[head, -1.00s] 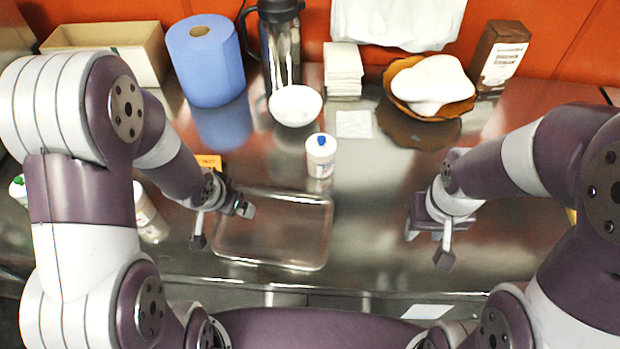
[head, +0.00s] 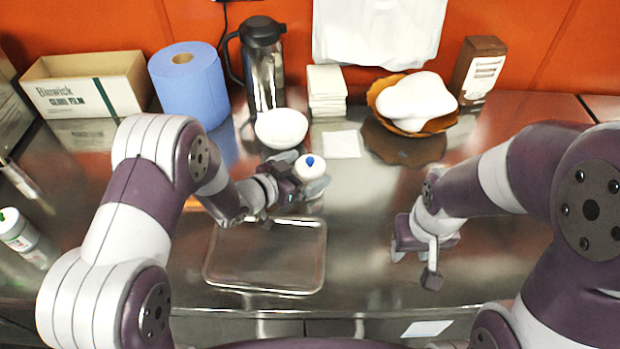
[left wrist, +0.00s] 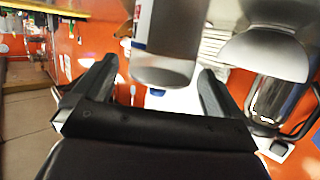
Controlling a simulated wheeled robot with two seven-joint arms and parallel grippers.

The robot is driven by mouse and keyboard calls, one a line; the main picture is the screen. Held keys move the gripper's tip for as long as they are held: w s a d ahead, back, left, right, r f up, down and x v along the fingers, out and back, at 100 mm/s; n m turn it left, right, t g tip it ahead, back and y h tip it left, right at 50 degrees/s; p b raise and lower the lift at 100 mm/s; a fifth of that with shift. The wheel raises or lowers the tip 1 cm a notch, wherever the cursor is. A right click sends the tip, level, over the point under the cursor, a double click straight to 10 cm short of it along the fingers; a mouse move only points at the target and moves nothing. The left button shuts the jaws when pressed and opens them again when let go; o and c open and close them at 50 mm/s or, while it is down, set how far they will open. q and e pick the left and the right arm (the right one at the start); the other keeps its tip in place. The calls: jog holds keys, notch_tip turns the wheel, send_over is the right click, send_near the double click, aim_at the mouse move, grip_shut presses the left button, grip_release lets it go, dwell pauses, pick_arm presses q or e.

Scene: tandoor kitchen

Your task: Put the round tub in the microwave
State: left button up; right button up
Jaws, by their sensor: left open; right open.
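A small white round container with a blue top (head: 309,168) stands on the steel counter; it looks like the round tub. My left gripper (head: 302,172) is open at it, with a finger on either side. In the left wrist view the white container (left wrist: 165,45) shows between the two open fingers, with no clear grip on it. My right gripper (head: 415,266) is open and empty above the counter at right. I cannot make out a microwave for certain; a grey metal body (head: 8,115) is cut off at the left edge.
A white bowl (head: 281,128) stands just behind the container, near a steel flask (head: 264,75). A metal tray (head: 265,283) lies in front. A blue paper roll (head: 189,85), cardboard box (head: 88,85), napkin stack (head: 326,92) and basket (head: 440,123) line the back. A bottle (head: 20,235) stands left.

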pick_arm(q)
jog(key=shift+x, duration=1.2)
jog(key=shift+a, duration=0.1)
jog(key=c, duration=0.4)
jog(key=shift+r, duration=0.15)
jog(key=c, duration=0.9)
